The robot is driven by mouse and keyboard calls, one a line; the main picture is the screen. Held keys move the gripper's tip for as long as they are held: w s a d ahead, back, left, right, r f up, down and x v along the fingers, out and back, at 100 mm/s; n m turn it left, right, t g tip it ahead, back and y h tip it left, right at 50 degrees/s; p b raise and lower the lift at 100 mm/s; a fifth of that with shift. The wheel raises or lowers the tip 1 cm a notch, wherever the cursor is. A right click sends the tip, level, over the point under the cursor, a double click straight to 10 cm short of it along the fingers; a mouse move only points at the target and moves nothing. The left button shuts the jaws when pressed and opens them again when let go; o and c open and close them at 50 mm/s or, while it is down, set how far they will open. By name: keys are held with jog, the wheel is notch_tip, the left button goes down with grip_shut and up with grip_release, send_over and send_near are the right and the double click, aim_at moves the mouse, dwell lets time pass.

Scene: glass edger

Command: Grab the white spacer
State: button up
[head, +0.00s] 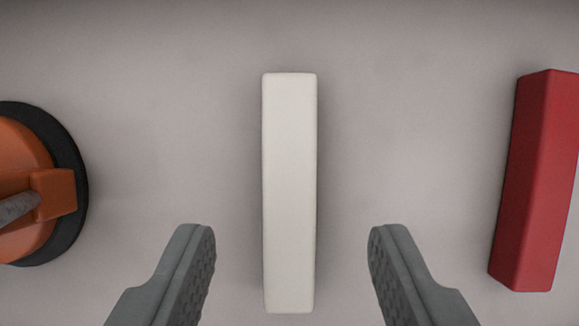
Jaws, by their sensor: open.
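The white spacer (289,190) is a long, narrow block with rounded edges. It lies lengthwise up the middle of the head view on a grey surface. My gripper (291,235) is open, with one grey textured finger on each side of the spacer's lower half in the picture. Clear gaps show between both fingers and the spacer, and nothing is held. The whole upper outline of the spacer is visible. How high the fingers are above the surface is hard to tell.
A red block (537,180) lies at the right edge, slightly tilted. An orange and black round object (62,195) with a grey bar is cut off at the left edge. The grey surface (180,120) is bare between these and the spacer.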

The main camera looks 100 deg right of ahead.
aim_at(290, 186)
jog(key=shift+x, duration=2.5)
jog(key=shift+f, duration=0.1)
jog(key=c, duration=1.1)
jog(key=shift+o, duration=0.2)
